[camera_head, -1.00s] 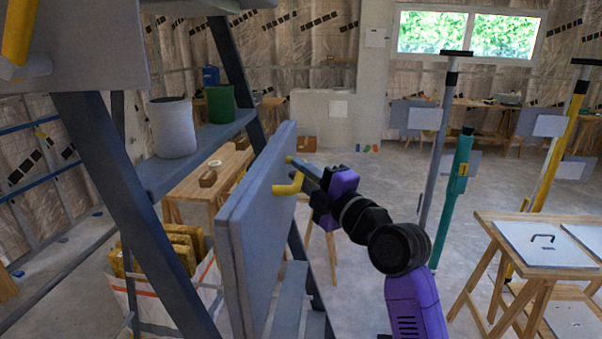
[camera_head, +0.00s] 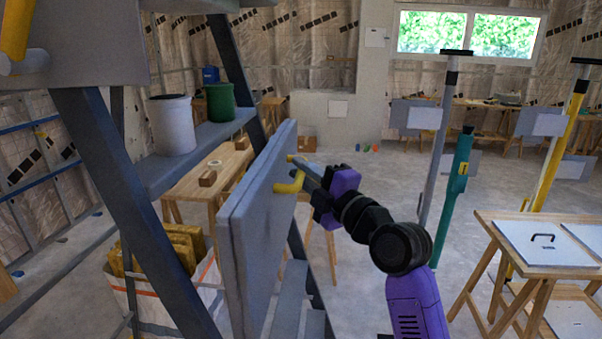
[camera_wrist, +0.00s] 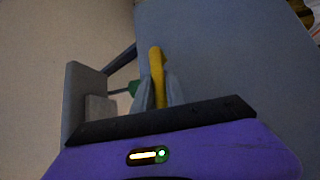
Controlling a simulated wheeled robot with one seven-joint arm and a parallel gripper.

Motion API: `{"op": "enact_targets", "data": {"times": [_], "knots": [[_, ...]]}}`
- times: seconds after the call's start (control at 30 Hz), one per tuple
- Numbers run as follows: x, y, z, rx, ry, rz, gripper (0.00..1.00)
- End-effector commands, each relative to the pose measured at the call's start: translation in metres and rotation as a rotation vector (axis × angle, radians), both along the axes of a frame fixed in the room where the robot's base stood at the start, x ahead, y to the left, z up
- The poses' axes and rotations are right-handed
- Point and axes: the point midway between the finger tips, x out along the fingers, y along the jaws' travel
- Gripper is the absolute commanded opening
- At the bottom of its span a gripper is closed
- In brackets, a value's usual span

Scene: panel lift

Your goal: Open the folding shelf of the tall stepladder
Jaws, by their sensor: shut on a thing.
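The tall stepladder (camera_head: 120,180) is dark blue-grey and stands at the left of the head view. Its folding shelf (camera_head: 262,225) is a grey panel that stands nearly upright at the ladder's right side. A yellow handle (camera_head: 288,186) sticks out from the panel's face. My gripper (camera_head: 305,172) is at this handle, and its fingers are shut on it. In the wrist view, the yellow handle (camera_wrist: 157,70) lies between the two grey fingers (camera_wrist: 160,95), with the grey panel (camera_wrist: 220,60) behind and to the right.
A white bucket (camera_head: 173,125) and a green bucket (camera_head: 221,103) stand on a fixed ladder step (camera_head: 165,178). A wooden table (camera_head: 185,180) is behind the ladder. A trestle table with panels (camera_head: 500,222) stands at the right. The floor between is mostly clear.

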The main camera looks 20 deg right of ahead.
Motion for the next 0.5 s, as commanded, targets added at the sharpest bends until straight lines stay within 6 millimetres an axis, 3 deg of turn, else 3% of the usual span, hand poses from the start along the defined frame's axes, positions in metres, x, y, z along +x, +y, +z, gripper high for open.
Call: {"op": "enact_targets", "data": {"times": [0.5], "knots": [[-0.02,-0.035,-0.028,0.17,-0.099,0.001,0.0]]}}
